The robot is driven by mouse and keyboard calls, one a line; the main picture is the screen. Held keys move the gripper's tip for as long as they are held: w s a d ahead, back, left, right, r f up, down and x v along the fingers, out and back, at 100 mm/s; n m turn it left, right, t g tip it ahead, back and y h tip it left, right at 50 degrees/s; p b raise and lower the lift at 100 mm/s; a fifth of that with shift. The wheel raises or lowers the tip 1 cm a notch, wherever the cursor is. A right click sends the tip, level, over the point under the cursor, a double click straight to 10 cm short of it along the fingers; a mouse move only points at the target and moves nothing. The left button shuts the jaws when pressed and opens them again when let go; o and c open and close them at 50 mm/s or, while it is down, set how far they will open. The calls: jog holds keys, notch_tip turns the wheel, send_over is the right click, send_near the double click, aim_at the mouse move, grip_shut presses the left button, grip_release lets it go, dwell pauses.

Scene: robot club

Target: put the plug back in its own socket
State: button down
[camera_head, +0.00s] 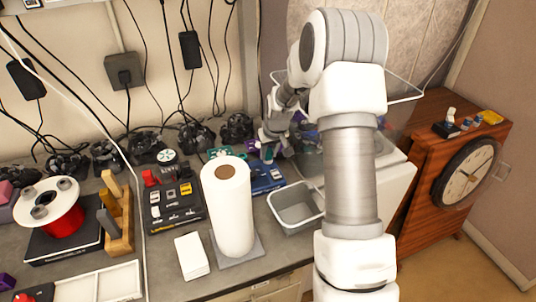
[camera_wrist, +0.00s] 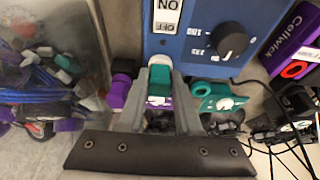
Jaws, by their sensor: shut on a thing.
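My gripper (camera_wrist: 160,80) is shut on a small teal and purple piece with a pale end, which looks like the plug (camera_wrist: 159,88). The plug is right in front of the blue box (camera_wrist: 205,30), below its ON/OFF switch; I cannot tell whether it touches the box. The blue box also shows in the head view (camera_head: 266,180), with my gripper (camera_head: 268,150) just behind it. A teal connector (camera_wrist: 219,98) lies to the right of my fingers. A purple and black piece (camera_wrist: 118,92) is to their left. I cannot make out the socket opening.
A purple box with a red ring (camera_wrist: 297,45) stands right in the wrist view, near black cables (camera_wrist: 285,125). A clear bin of parts (camera_wrist: 45,70) is at left. A paper roll (camera_head: 232,210) and empty grey tub (camera_head: 296,206) stand in front.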

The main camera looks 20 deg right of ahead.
aim_at(269, 152)
jog(key=shift+r+p, duration=0.65)
jog(key=shift+r, duration=0.6)
dwell(0.5)
jog(key=shift+r+p, duration=0.8)
jog(key=shift+r, duration=0.85)
jog(key=c, duration=1.3)
grip_release()
grip_shut()
jog(key=shift+w+a+f, duration=0.1)
jog(key=shift+w+a, duration=0.15)
jog(key=shift+a, duration=0.05)
jog(key=w+a+b, duration=0.3)
jog(key=w+a, duration=0.1)
jog(key=a, duration=0.3)
jog(key=shift+w+d+f+b, duration=0.1)
jog(key=shift+w+f+b, duration=0.05)
jog(key=shift+f+b, duration=0.85)
jog(key=shift+w+d+f+b, duration=0.1)
jog(key=shift+f+b, duration=0.6)
jog(key=shift+f, duration=0.55)
